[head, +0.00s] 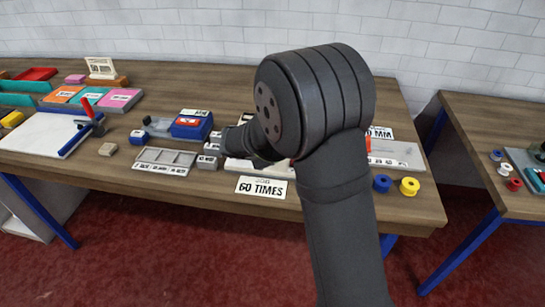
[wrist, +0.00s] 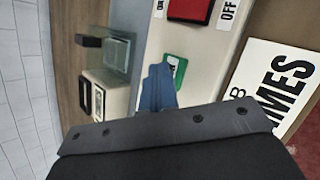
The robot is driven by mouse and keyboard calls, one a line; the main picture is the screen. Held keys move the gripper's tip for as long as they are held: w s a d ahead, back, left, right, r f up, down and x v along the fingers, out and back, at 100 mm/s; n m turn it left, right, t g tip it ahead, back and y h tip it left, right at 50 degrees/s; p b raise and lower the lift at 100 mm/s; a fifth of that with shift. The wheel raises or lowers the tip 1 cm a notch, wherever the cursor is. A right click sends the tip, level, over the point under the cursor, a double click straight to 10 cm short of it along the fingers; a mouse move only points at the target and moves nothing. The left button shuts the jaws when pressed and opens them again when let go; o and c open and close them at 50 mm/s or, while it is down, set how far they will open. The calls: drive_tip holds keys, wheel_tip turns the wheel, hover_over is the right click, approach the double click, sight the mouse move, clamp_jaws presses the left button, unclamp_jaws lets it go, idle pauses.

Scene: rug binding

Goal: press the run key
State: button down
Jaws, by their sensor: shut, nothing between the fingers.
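In the wrist view a green key (wrist: 181,62) with a small pale label sits on a pale machine panel (wrist: 205,45); the label is too small to read. My gripper (wrist: 160,72) shows as shut blue fingers, empty, beside the key's left edge and overlapping part of it in the picture. I cannot tell whether they touch it. A red switch (wrist: 190,9) is farther up the panel, between ON and OFF labels. In the head view my arm covers the gripper and most of the pale machine (head: 240,167); the key is hidden there.
Left of the machine are a grey tray (head: 165,157) and a blue-and-red device (head: 191,125). Blue (head: 382,183) and yellow (head: 409,186) spools sit at right.

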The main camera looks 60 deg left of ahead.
drive_tip(key=shift+r, duration=0.85)
drive_tip(key=shift+r, duration=2.5)
wheel_tip(320, 180, up, 4)
drive_tip(key=shift+f, duration=0.1)
drive_tip(key=shift+f, duration=0.1)
